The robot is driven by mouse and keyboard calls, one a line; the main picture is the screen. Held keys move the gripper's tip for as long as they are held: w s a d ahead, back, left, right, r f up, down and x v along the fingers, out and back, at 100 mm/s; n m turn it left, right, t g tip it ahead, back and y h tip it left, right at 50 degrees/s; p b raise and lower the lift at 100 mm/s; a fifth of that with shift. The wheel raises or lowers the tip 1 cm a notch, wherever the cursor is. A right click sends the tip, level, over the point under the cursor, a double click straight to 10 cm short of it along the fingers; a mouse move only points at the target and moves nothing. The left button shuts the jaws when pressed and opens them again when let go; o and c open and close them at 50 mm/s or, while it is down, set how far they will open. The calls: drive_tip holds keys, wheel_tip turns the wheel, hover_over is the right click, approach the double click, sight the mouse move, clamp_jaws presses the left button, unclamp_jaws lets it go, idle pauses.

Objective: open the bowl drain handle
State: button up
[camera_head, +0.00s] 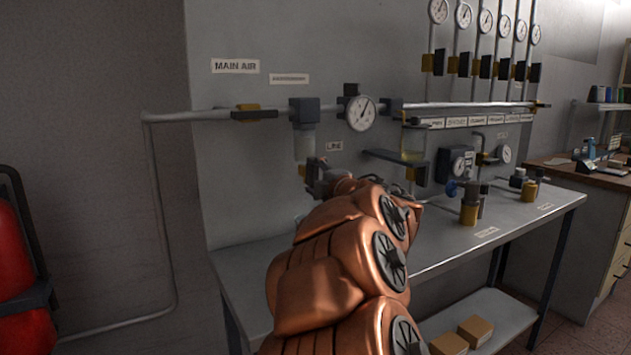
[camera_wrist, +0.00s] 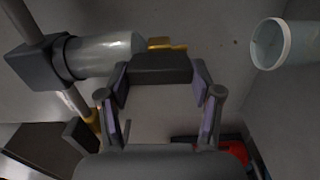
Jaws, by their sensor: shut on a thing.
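The filter bowl (camera_head: 305,146) hangs below a dark regulator head on the wall panel in the head view. It also shows as a grey cylinder (camera_wrist: 105,55) at the upper left of the wrist view. The bowl drain handle (camera_wrist: 160,68) is a dark bar by the bowl's end, with a yellow part behind it. My gripper (camera_wrist: 160,83) has its two purple-padded fingers at either end of this bar and is shut on it. In the head view my gripper (camera_head: 322,178) is just below the bowl, and the handle is mostly hidden there.
A round gauge (camera_head: 362,113) and the main air pipe (camera_head: 200,116) run beside the bowl. The grey bench (camera_head: 470,238) below carries several valves. A pale round container (camera_wrist: 270,43) shows at the wrist view's upper right.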

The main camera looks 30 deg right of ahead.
drive_tip(key=shift+n, duration=0.4)
drive_tip(key=o, duration=1.1)
drive_tip(key=shift+o, duration=0.2)
drive_tip(key=shift+s, duration=0.1)
drive_tip(key=s+a, duration=0.1)
drive_tip(key=s, duration=1)
drive_tip(key=shift+s, duration=0.35)
drive_tip(key=shift+s+d, duration=0.1)
